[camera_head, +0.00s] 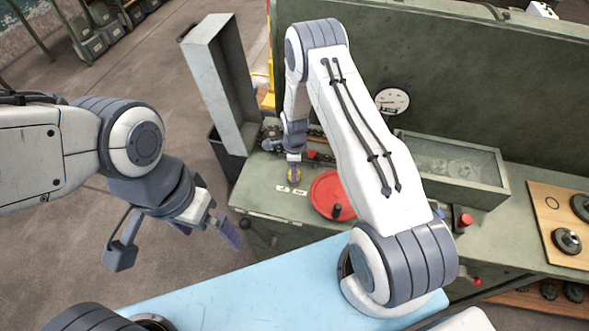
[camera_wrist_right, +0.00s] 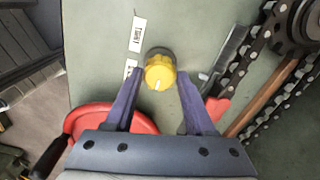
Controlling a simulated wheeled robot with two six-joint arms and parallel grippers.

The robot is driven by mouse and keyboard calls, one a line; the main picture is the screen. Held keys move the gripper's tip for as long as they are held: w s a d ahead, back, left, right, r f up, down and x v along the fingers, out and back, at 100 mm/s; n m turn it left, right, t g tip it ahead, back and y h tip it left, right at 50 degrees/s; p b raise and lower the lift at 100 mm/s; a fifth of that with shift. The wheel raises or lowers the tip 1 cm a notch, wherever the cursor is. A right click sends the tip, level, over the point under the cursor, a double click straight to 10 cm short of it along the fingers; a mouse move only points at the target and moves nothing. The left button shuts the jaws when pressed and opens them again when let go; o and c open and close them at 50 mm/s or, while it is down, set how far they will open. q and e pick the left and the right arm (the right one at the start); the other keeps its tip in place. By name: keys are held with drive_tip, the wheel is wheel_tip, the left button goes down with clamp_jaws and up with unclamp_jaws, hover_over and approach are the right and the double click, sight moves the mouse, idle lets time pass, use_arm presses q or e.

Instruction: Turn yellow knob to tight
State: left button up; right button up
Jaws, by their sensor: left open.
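The yellow knob (camera_wrist_right: 160,72) sits on the green bench top, and its white pointer mark faces the bottom of the right wrist view. In the head view the knob (camera_head: 294,175) is partly hidden below my right gripper (camera_head: 293,160). In the right wrist view my right gripper (camera_wrist_right: 160,78) is open, with one fingertip on each side of the knob and a narrow gap showing at each. Two white labels lie left of the knob, an upper one (camera_wrist_right: 138,34) and a nearer one (camera_wrist_right: 130,68); I cannot read them surely. My left gripper (camera_head: 206,229) is open and empty, away from the bench.
A red disc with a dark handle (camera_head: 328,194) is close to the knob. A chain (camera_wrist_right: 240,75) and sprocket (camera_wrist_right: 300,25) lie on its other side. A grey tray (camera_head: 455,168), a dial gauge (camera_head: 392,101) and a tall grey box (camera_head: 218,85) stand around.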

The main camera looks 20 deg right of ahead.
clamp_jaws()
